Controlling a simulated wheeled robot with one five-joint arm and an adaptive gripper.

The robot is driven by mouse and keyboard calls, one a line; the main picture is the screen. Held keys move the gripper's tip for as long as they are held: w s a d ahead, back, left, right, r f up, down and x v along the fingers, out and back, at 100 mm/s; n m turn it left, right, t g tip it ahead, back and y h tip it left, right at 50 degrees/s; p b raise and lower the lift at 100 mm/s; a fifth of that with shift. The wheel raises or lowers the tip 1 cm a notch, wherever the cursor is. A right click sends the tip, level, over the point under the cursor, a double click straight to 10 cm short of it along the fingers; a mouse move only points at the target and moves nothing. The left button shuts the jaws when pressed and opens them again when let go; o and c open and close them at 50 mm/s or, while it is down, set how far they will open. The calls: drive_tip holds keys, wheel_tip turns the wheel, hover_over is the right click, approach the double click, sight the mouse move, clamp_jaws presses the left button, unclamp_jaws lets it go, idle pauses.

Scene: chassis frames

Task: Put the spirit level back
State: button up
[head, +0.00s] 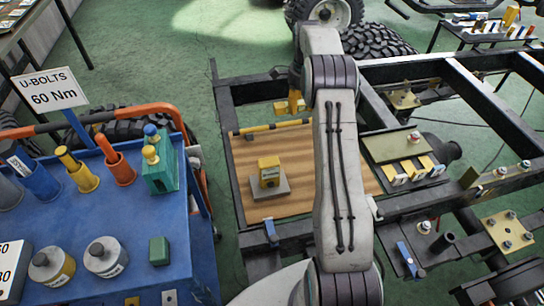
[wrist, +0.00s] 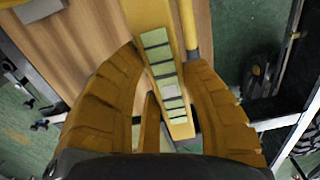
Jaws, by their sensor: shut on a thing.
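The spirit level (wrist: 160,65) looks like a long yellow bar with a row of pale green panels. In the wrist view it runs from the top edge down between the two yellow fingers. My gripper (wrist: 172,135) is shut on it; the inner contact is partly hidden. In the head view my gripper (head: 290,106) is above the far part of a wooden board (head: 290,208). There I cannot tell the level from the yellow fingers, and my arm hides part of that area.
A yellow-and-black rod (head: 270,127) lies along the board's far edge. A yellow block on a grey base (head: 269,178) stands on the board. The dark chassis frame (head: 440,195) surrounds it. A blue cart (head: 110,210) with tools stands left. Much of the board is bare.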

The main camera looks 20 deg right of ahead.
sight(273, 151)
drive_tip(key=shift+w+f+b, duration=0.2)
drive_tip(key=shift+f+b, duration=0.25)
drive_tip(key=shift+f, duration=0.6)
drive_tip(key=s+a+f, duration=0.1)
drive_tip(key=a+f, duration=0.1)
drive_tip(key=a, duration=0.1)
drive_tip(key=s+a+f, duration=0.1)
drive_tip(key=a+f, duration=0.1)
drive_tip(key=a, duration=0.2)
drive_tip(key=s+a+f+b, duration=0.1)
drive_tip(key=a+f, duration=0.1)
drive_tip(key=a, duration=0.2)
drive_tip(key=shift+s+f, duration=0.25)
drive_tip(key=shift+f, duration=2.15)
drive_tip(key=shift+f, duration=0.1)
drive_tip(key=shift+f, duration=0.1)
drive_tip(key=o, duration=1.2)
